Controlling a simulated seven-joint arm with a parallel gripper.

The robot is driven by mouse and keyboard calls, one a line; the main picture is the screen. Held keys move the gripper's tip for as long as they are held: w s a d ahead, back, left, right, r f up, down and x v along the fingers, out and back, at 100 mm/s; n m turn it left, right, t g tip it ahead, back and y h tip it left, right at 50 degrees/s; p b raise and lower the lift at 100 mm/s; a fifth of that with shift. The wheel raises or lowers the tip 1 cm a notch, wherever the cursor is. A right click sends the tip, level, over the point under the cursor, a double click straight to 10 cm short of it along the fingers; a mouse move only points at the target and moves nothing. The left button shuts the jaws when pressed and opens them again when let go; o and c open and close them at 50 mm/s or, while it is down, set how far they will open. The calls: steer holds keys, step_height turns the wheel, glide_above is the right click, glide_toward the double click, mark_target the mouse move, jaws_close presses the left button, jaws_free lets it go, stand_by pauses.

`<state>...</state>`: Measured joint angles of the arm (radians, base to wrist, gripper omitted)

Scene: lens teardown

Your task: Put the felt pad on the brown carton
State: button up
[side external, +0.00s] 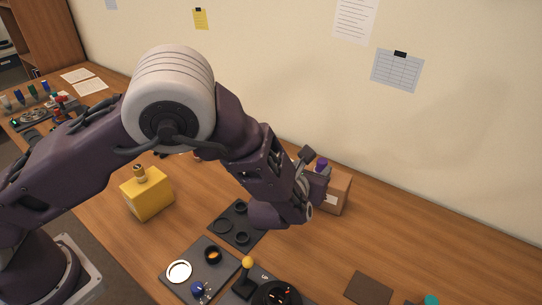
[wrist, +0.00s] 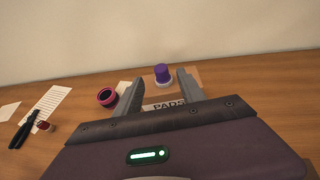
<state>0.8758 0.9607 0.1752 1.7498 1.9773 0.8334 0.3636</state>
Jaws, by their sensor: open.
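The brown carton (side external: 337,193) stands on the bench near the wall, partly behind my gripper (side external: 314,165) in the side view. In the wrist view its front label (wrist: 168,105) reads "PADS". A purple-topped piece with a pale base (wrist: 162,75), which looks like the felt pad with a grip, stands upright, apparently on the carton's top. My gripper's fingers are open, one on either side of this piece in the wrist view, with visible gaps. Their exact height against it is unclear.
A magenta ring-shaped part (wrist: 106,97) lies left of the carton in the wrist view, with black-handled pliers (wrist: 22,134) farther left. A yellow block (side external: 147,194), a dark parts tray (side external: 229,245) and a brown mat (side external: 369,288) are on the bench. Bench right of the carton is clear.

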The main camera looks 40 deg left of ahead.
steer(key=s+a+r+n+g+y, duration=0.2)
steer(key=s+a+r+n, duration=0.3)
steer(key=a+n, duration=0.15)
steer(key=s+a+r+n+g+y, duration=0.1)
steer(key=s+a+r+n+g, duration=0.2)
steer(key=s+a+r+n, duration=0.4)
steer(key=s+a+r+n+g+y, duration=0.2)
steer(key=s+a+n, duration=0.3)
steer(key=a, duration=0.4)
steer(key=s+d+r+n+h, duration=0.2)
steer(key=s+d+n+h, duration=0.1)
steer(key=s+n, duration=0.5)
steer(key=s+d+r+n+h, duration=0.2)
steer(key=s+n, duration=0.5)
steer(key=s, duration=0.4)
steer(key=shift+d+n+g+h, duration=0.4)
steer(key=shift+d+h, duration=0.1)
steer(key=shift+h, duration=0.6)
